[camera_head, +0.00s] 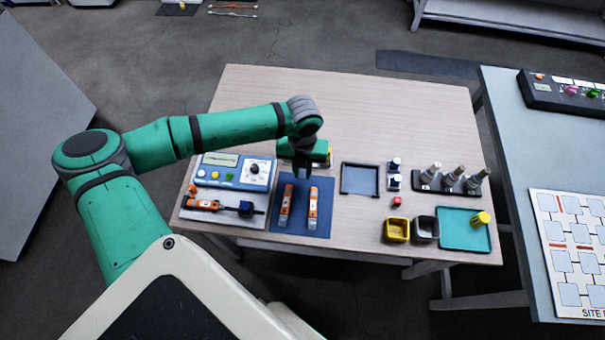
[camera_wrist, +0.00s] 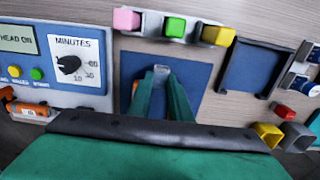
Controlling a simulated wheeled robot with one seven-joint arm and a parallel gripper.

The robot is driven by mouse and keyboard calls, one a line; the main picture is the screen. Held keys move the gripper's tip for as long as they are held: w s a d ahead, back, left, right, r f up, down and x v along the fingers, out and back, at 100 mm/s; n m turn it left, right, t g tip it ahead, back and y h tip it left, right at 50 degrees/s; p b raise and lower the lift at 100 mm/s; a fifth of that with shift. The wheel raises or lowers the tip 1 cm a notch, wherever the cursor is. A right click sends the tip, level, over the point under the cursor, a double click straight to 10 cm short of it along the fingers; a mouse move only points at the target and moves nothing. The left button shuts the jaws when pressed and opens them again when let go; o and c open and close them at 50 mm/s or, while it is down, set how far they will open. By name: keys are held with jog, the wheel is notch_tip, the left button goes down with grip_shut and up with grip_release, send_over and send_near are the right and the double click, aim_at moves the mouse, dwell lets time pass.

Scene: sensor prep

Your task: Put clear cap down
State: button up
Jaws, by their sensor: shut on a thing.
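My gripper (camera_head: 301,172) is above the far part of a blue mat (camera_head: 300,212). In the wrist view my gripper (camera_wrist: 161,76) has its two fingers close together on a small pale, see-through piece, the clear cap (camera_wrist: 161,69). The cap shows at the fingertips over the blue mat (camera_wrist: 196,76); the fingers hide part of it. I cannot make out the cap in the head view. Two orange and white devices, one on the left (camera_head: 286,207) and one on the right (camera_head: 313,208), lie on the mat.
A control panel (camera_head: 217,172) stands left of the mat. A dark, empty square tray (camera_head: 343,179) lies to its right. Farther right are a red piece (camera_head: 397,202), a yellow bin (camera_head: 397,230), a black bin (camera_head: 425,229) and a teal tray (camera_head: 460,240). Pink (camera_wrist: 127,19) and green (camera_wrist: 175,27) blocks stand beyond my fingers.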

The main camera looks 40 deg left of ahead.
aim_at(302, 172)
jog(key=shift+w+f, duration=0.15)
jog(key=shift+f, duration=1.55)
jog(key=shift+f, duration=0.2)
jog(key=o, duration=0.8)
jog(key=shift+a+r, duration=0.1)
